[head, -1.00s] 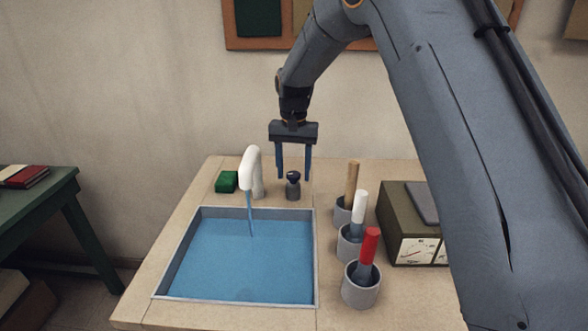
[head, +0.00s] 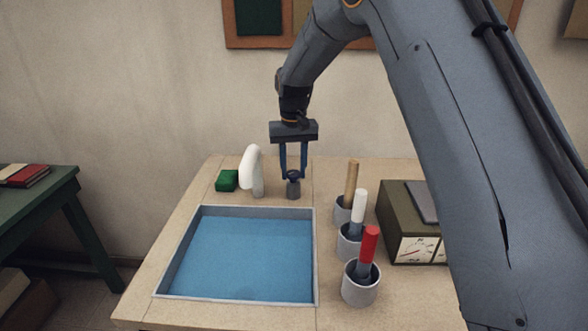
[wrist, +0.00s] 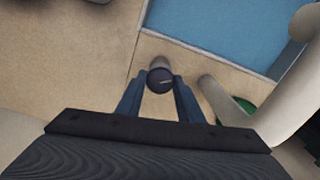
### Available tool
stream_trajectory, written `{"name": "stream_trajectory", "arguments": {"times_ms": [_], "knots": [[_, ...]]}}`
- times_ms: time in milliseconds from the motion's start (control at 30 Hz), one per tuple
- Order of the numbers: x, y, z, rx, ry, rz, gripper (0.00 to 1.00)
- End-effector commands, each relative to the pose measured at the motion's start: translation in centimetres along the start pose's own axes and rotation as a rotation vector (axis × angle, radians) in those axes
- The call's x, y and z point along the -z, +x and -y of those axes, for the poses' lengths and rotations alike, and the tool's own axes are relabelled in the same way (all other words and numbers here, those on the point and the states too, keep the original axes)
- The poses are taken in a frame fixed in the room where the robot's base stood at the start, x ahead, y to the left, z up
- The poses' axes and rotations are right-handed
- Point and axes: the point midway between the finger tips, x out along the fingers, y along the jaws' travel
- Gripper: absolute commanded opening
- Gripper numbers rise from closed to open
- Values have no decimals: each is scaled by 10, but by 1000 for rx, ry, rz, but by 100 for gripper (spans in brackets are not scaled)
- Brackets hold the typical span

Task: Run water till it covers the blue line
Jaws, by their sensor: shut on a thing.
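A rectangular basin (head: 317,255) with a grey rim is set in the bench and holds blue water (head: 240,258). No blue line shows in either view; I cannot tell whether it is under the water. The white spout (head: 250,168) stands behind the basin, and no stream falls from it. My gripper (head: 293,172) points down behind the basin, shut on the dark tap knob (head: 294,178), which sits on a short grey base right of the spout. In the wrist view the knob (wrist: 160,77) is between my fingers, with a pale mark on its top.
A green block (head: 227,180) lies left of the spout. Grey cups with wooden, white and red-handled tools (head: 361,284) stand right of the basin. A green table (head: 40,205) is at the left.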

Motion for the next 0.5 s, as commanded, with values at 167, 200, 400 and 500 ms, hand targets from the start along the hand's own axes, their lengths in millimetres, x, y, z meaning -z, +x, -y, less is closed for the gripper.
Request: {"name": "stream_trajectory", "arguments": {"times_ms": [167,200,400,500], "knots": [[0,-1,0,0,-22,-2,11],[1,-1,0,0,-22,-2,11],[1,-1,0,0,-21,-2,44],[1,-1,0,0,-20,-2,52]]}}
